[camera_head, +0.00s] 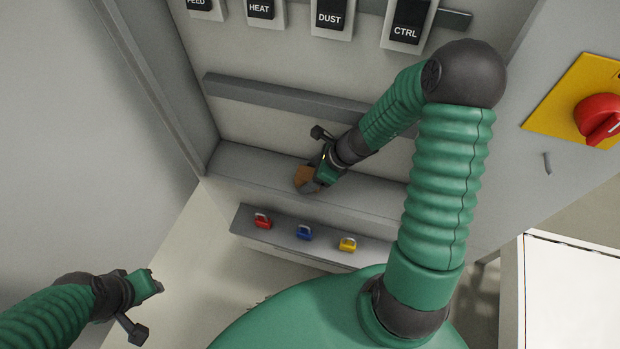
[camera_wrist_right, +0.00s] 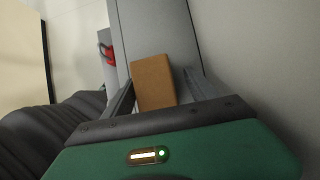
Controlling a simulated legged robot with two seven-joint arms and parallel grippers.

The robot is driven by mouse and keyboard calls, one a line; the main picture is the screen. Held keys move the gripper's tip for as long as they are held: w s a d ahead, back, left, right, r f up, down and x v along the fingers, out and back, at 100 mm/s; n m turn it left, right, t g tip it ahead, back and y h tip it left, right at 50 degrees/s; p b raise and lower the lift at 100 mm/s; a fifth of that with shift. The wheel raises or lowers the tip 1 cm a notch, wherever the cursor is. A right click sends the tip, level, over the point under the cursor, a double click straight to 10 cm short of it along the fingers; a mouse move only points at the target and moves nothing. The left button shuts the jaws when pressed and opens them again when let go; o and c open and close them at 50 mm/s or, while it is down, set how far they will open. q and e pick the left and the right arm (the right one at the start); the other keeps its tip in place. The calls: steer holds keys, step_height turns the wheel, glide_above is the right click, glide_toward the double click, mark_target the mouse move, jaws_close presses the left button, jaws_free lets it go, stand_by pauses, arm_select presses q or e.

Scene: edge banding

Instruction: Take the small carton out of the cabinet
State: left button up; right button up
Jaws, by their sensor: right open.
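The small brown carton (camera_head: 303,175) rests on the cabinet's bottom ledge (camera_head: 250,170) in the head view, partly hidden by my right gripper. My right gripper (camera_head: 311,182) reaches into the cabinet and is at the carton. In the right wrist view the carton (camera_wrist_right: 153,82) stands between the two open fingers of my right gripper (camera_wrist_right: 160,92). Whether either finger touches it cannot be told. My left gripper (camera_head: 155,283) is low at the left of the head view, outside the cabinet and away from the carton; its jaw opening is not clear.
A shelf below the ledge holds a red padlock (camera_head: 262,221), a blue padlock (camera_head: 304,233) and a yellow padlock (camera_head: 347,244). Labelled switches, including CTRL (camera_head: 407,22), line the back panel above. A red rotary switch (camera_head: 600,117) is at right, above a white box (camera_head: 570,290).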

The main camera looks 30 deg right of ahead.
steer(key=shift+a, duration=0.1)
steer(key=shift+a+r, duration=0.1)
steer(key=shift+a, duration=0.3)
steer(key=shift+w+a+r, duration=0.15)
steer(key=shift+a, duration=0.5)
steer(key=c, duration=0.5)
steer(key=shift+a, duration=0.1)
steer(key=shift+c, duration=2.5)
steer(key=shift+d, duration=0.65)
steer(key=c, duration=0.4)
steer(key=shift+d, duration=0.1)
steer(key=shift+c, duration=0.2)
arm_select(q)
steer(key=shift+a, duration=0.7)
